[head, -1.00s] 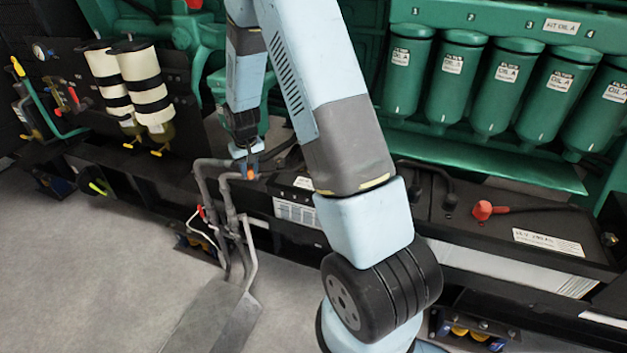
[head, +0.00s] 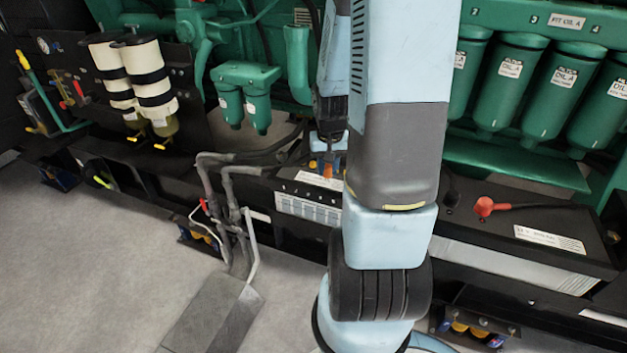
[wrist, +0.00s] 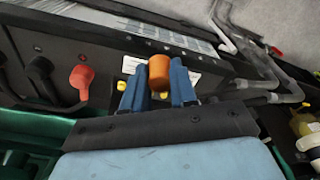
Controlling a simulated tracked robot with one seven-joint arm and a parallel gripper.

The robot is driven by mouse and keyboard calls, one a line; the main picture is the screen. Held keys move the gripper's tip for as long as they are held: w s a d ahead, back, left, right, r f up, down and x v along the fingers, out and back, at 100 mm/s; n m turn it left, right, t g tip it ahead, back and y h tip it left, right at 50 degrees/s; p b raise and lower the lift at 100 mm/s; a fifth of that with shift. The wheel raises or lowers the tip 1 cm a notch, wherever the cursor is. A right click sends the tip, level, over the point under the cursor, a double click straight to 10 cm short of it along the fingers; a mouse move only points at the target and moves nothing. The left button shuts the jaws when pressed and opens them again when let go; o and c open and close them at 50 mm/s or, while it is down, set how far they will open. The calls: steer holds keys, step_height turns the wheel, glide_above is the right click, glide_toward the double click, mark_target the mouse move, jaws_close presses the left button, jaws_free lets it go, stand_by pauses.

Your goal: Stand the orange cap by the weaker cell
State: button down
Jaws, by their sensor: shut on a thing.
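My gripper (wrist: 158,84) is shut on the orange cap (wrist: 159,72), one blue finger on each side of it. In the head view the cap (head: 327,169) shows as a small orange spot beneath the fingers, above the left battery (head: 307,207). I cannot tell whether the cap touches the battery top. In the wrist view, small yellow plugs (wrist: 124,60) lie close by the fingers, and a pale label shows behind the cap. My arm covers part of the battery top in the head view. Which cell is the weaker cannot be told.
A red terminal boot (wrist: 80,77) and a black one stand beside my gripper in the wrist view. Grey pipes (head: 230,190) rise left of the left battery. The right battery carries a red boot (head: 485,206). Green filters (head: 505,85) hang behind. The floor in front is open.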

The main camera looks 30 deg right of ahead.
steer(key=w+d+f, duration=0.3)
steer(key=w+f, duration=0.1)
steer(key=w, duration=0.4)
glide_above(315, 179)
steer(key=f, duration=0.5)
steer(key=shift+s+a+f, duration=0.15)
steer(key=shift+s+f, duration=0.05)
steer(key=shift+s, duration=0.2)
steer(key=shift+w+f, duration=0.25)
steer(key=shift+f, duration=1.55)
steer(key=c, duration=0.9)
jaws_free()
